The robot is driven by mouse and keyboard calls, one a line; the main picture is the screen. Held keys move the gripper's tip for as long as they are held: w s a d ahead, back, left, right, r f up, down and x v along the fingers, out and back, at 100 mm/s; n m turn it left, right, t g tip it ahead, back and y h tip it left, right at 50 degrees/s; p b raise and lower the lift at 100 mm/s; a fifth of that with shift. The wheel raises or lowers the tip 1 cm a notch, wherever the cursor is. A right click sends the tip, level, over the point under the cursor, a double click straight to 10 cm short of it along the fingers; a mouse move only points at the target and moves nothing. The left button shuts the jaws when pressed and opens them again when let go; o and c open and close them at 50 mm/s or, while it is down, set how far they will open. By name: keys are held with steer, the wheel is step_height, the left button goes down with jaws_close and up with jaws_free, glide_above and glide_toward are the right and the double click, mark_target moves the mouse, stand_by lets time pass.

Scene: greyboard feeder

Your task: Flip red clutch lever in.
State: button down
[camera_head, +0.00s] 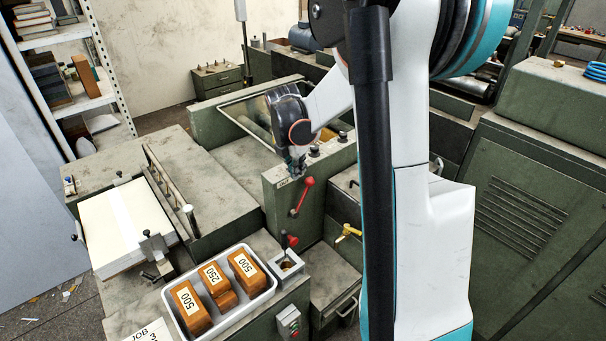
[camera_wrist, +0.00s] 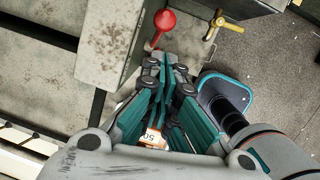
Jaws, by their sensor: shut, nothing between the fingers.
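The red lever (camera_head: 301,196) is on the front face of a green machine block, its round red knob up and to the right of its pivot. In the wrist view the red lever (camera_wrist: 163,22) is at the top, just beyond the fingertips. My gripper (camera_head: 297,165) is over the top edge of the block, above and left of the knob. In the wrist view my gripper (camera_wrist: 165,62) has its fingers together with nothing between them. Whether a fingertip touches the lever I cannot tell.
A yellow handle (camera_head: 348,232) sits right of the red lever, and a second red knob (camera_head: 292,240) is below it. A white tray (camera_head: 262,300) with several labelled brown blocks stands in front. A paper stack (camera_head: 125,228) lies at left. Green machinery (camera_head: 520,200) fills the right.

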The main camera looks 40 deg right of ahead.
steer(key=p+v, duration=0.1)
steer(key=v, duration=0.5)
steer(key=shift+d+r, duration=0.15)
steer(key=shift+r, duration=0.05)
steer(key=shift+w, duration=0.1)
